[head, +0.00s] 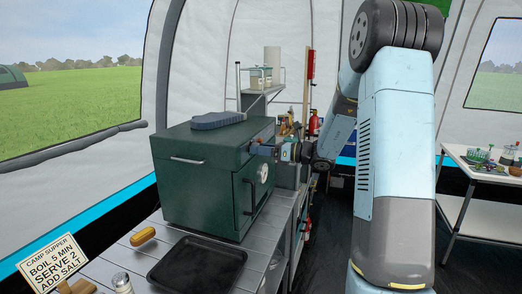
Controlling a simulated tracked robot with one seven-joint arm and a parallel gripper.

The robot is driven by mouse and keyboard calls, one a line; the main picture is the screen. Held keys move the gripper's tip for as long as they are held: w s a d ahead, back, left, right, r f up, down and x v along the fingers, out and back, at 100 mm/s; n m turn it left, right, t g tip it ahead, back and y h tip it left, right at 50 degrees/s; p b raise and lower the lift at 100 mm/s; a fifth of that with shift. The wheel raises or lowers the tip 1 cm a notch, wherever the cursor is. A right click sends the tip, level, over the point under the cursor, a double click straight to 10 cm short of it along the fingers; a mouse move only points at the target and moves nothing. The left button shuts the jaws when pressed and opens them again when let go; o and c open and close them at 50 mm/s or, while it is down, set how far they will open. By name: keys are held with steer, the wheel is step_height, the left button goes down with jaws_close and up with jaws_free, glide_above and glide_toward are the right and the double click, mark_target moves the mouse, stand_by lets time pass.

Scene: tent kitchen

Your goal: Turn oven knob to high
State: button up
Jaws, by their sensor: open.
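The oven (200,180) is a dark green box on a slatted grey table, with a light handle on its near side. Its door (250,196), with a dark vertical handle and a round white dial (264,173), faces right. My gripper (258,150) is open at the oven's right side, near the top of that face and just above the dial. Its fingers point left at the oven. The knob cannot be made out; the gripper covers that spot, and I cannot tell whether the fingers are around it or touching it.
A grey oven mitt (217,120) lies on the oven. A black tray (198,266), a yellow item (143,236), a jar (122,284) and a recipe sign (60,262) are in front. Shelves (262,92) stand behind. A white side table (482,178) is at right.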

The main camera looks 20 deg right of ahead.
steer(key=c, duration=1)
steer(key=shift+c, duration=0.2)
steer(key=shift+d+r+n+h, duration=0.1)
steer(key=shift+n+h, duration=0.3)
steer(key=shift+n, duration=6.2)
